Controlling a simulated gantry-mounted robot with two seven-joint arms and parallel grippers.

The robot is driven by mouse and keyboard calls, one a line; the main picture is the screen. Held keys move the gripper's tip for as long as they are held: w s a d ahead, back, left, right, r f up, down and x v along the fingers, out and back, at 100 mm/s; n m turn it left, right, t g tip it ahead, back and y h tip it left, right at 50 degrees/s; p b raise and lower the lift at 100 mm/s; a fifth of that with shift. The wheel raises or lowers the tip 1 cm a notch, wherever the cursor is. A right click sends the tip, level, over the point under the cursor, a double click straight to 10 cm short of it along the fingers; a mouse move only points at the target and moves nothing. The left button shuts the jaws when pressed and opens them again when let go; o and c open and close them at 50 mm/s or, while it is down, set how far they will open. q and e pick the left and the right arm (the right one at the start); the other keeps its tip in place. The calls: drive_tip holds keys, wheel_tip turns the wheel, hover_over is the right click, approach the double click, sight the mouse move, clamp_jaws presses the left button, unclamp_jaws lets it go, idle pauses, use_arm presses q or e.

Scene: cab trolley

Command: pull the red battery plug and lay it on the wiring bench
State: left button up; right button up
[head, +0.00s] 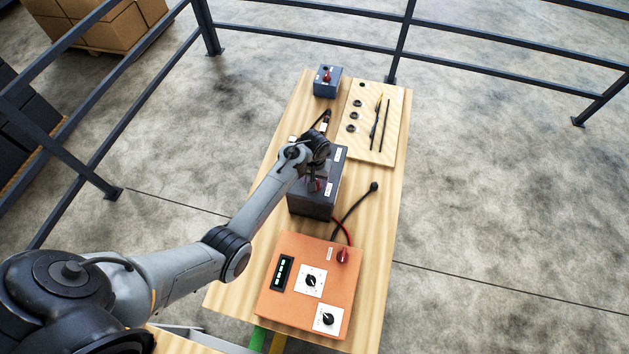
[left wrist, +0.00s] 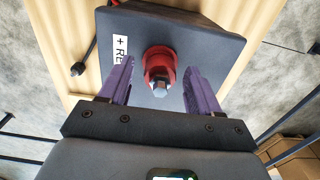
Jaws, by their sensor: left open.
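The dark battery box (head: 326,195) stands mid-bench under my left gripper (head: 316,184). In the left wrist view, a red round fitting with a metal hex end, which looks like the red battery plug (left wrist: 159,66), is on the face of the box (left wrist: 205,38). A "+ RE" label is beside it. My left gripper (left wrist: 158,72) is open, one purple finger on each side of the red plug. Whether the fingers touch it I cannot tell. The wooden wiring bench (head: 385,240) runs lengthwise under everything. My right gripper is not in view.
An orange panel (head: 310,300) with dials and a red knob (head: 342,255) is at the near end. A black-tipped cable (head: 373,187) lies right of the box. A tool board (head: 385,95) and small blue box (head: 327,82) are at the far end. Railings (head: 400,45) surround the bench.

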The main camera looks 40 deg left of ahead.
use_arm(q)
drive_tip(key=shift+p, duration=0.3)
idle(0.5)
drive_tip(key=shift+c, duration=0.2)
clamp_jaws()
drive_tip(key=shift+r, duration=0.2)
drive_tip(key=shift+r, duration=2.8)
